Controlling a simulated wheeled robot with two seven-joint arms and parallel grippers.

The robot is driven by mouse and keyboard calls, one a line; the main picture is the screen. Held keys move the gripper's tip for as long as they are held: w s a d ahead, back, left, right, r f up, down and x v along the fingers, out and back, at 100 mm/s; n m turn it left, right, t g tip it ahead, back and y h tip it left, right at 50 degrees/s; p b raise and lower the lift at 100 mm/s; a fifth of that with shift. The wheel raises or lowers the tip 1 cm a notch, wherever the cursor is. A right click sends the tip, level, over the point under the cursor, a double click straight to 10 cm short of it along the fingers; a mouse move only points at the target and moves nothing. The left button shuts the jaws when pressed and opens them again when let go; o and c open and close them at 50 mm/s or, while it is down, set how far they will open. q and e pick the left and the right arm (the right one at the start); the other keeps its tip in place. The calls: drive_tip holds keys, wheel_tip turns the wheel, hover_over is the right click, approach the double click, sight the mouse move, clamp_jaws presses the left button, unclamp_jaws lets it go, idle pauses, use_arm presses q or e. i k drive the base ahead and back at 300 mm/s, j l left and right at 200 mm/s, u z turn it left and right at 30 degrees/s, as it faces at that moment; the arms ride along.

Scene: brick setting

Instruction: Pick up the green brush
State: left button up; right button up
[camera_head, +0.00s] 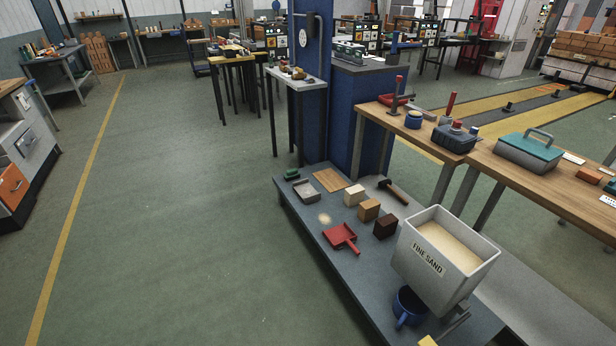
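A small dark green object that looks like the green brush (291,174) lies at the far left end of the low grey platform (330,262). It is too small to make out its bristles. A grey tray-like piece (307,194) lies just in front of it, and a flat wooden board (331,180) is to its right. Neither of my grippers shows in the head view.
On the platform are a red dustpan (341,238), several bricks (368,210), a hammer (394,191), a "FINE SAND" bin (428,262) and a blue mug (408,307). A blue pillar (349,110) rises behind. The green floor (180,220) left of the platform is clear.

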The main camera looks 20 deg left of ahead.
sight(291, 175)
drive_tip(key=i+j+z, duration=0.25)
drive_tip(key=j+z, duration=0.3)
drive_tip(key=i+j+z, duration=0.25)
drive_tip(key=j, duration=0.15)
drive_tip(key=j+z, duration=0.3)
